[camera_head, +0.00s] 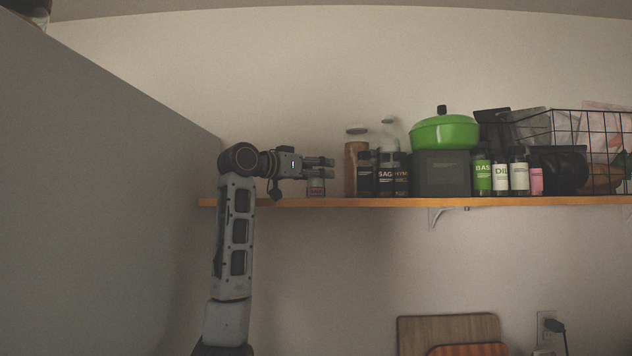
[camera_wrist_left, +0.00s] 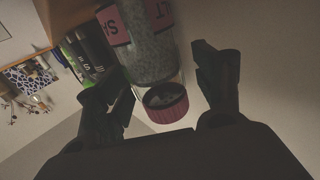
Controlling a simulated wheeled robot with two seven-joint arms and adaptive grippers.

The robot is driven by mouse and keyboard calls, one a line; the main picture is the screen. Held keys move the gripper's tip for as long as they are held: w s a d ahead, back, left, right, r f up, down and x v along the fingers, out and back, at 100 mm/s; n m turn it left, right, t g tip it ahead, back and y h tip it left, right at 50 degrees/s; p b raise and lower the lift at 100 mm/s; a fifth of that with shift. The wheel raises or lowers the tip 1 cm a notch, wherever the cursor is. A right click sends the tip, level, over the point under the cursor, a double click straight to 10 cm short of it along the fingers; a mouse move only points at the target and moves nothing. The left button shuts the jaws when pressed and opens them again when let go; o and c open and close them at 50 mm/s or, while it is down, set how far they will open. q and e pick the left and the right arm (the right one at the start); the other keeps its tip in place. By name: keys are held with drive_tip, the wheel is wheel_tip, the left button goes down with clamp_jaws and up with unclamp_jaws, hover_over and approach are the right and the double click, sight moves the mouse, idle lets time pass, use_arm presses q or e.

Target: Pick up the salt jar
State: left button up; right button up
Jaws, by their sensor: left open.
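The salt jar (camera_wrist_left: 148,45) is clear glass with grey-white contents, a pink label and a pink cap (camera_wrist_left: 167,103). In the left wrist view it appears inverted, its cap end between my two open fingers, with gaps on both sides. In the head view the jar (camera_head: 316,187) stands at the left part of the shelf, its upper part hidden by my left gripper (camera_head: 326,166). The left gripper comes in level from the left at the jar's top. I cannot tell whether any finger touches it. My right gripper is out of view.
The wooden shelf (camera_head: 270,202) carries dark spice jars (camera_head: 384,180), a tall brown jar (camera_head: 354,165), a green pot (camera_head: 444,131) on a dark box (camera_head: 442,174) and a wire basket (camera_head: 590,135). A grey panel (camera_head: 90,190) fills the left. A gap separates the salt jar from the tall jar.

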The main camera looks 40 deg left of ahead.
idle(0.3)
use_arm(q)
drive_tip(key=c, duration=1.3)
drive_tip(key=shift+c, duration=0.2)
drive_tip(key=shift+r, duration=0.2)
drive_tip(key=shift+r, duration=4.75)
